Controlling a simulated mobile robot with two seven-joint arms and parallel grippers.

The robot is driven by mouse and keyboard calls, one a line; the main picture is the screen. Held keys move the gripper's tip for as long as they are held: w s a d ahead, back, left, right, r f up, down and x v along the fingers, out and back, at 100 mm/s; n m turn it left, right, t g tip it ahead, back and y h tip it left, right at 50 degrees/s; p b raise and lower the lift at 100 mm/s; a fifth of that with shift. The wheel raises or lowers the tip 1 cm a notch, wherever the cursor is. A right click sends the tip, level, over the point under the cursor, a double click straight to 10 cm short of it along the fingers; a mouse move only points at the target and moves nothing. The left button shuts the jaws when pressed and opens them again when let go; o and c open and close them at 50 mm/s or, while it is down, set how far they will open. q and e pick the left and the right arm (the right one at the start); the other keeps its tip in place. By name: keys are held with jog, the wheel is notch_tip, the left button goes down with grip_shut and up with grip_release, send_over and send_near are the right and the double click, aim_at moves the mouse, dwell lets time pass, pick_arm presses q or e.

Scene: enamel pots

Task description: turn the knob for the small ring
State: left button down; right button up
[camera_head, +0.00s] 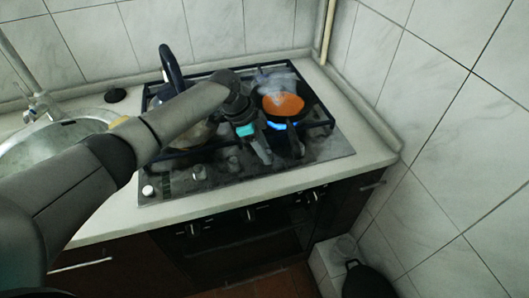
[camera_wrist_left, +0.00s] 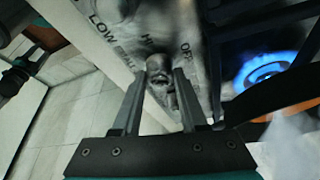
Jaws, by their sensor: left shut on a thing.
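My left gripper (camera_head: 279,154) reaches over the hob (camera_head: 318,152) from the left, fingers pointing down at its front part. In the left wrist view the gripper (camera_wrist_left: 159,74) has its two fingers on either side of a metal knob (camera_wrist_left: 159,66), shut on it. The words LOW, HI and OFF show on the panel around the knob. A lit blue flame (camera_wrist_left: 262,68) burns at a ring; it also shows in the head view (camera_head: 285,125), under a dark pan with orange contents (camera_head: 283,104). I cannot tell which ring is the small one. My right gripper is out of view.
A pot with an upright dark handle (camera_head: 170,66) stands on the hob's left side, partly behind my arm. More knobs (camera_head: 199,172) sit at the front left. Smoke or steam (camera_head: 279,80) hangs over the pan. A sink (camera_head: 50,140) lies left, and a tiled wall right.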

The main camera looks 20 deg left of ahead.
pick_arm(q)
jog(key=m+g+b, duration=0.1)
jog(key=m+b, duration=0.1)
jog(key=m, duration=0.1)
jog(key=shift+w+f+b, duration=0.15)
jog(key=shift+b, duration=0.15)
jog(key=shift+m+g+b, duration=0.6)
jog(key=shift+m+b, duration=0.25)
jog(key=shift+m, duration=0.45)
jog(key=shift+c, duration=2.2)
grip_release()
jog(key=shift+r, duration=0.2)
jog(key=p+v, duration=0.2)
jog(key=v, duration=1.3)
jog(key=shift+w, duration=0.1)
